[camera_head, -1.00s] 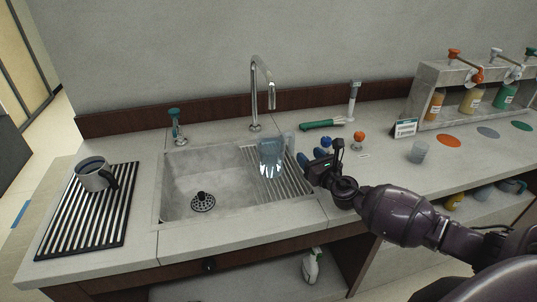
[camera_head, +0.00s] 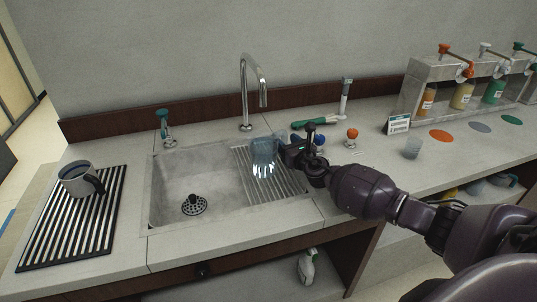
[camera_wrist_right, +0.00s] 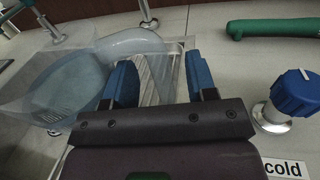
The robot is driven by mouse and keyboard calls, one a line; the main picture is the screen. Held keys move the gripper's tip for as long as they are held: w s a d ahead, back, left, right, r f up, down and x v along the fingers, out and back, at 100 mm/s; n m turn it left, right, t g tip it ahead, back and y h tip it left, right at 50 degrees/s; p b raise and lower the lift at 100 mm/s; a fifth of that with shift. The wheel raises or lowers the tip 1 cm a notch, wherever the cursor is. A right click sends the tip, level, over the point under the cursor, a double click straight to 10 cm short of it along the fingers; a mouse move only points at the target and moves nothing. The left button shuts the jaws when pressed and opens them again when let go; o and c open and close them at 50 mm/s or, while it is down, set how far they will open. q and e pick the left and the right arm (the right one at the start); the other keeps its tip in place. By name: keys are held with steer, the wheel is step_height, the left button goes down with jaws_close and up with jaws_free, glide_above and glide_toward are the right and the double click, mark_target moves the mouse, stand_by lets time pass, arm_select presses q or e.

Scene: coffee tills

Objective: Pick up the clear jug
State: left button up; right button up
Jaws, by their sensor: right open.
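The clear jug (camera_head: 264,156) stands on the ribbed drainboard at the right of the sink in the head view. In the right wrist view the jug (camera_wrist_right: 75,85) is at the left, with its handle (camera_wrist_right: 135,42) reaching towards the fingers. My right gripper (camera_head: 284,147) is beside the jug's right side. In the wrist view its blue fingers (camera_wrist_right: 160,80) are apart, with part of the handle ahead of and between them. I cannot tell whether they touch it. My left gripper is not in view.
A blue "cold" knob (camera_wrist_right: 293,92) is close to the right of my gripper. The tap (camera_head: 246,95) rises behind the sink. A green-handled brush (camera_head: 315,121) lies behind. A mug (camera_head: 80,180) stands on the striped rack at left. A small glass (camera_head: 412,147) stands at right.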

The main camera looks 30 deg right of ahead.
steer(key=shift+w, duration=1)
steer(key=shift+c, duration=0.5)
jaws_close()
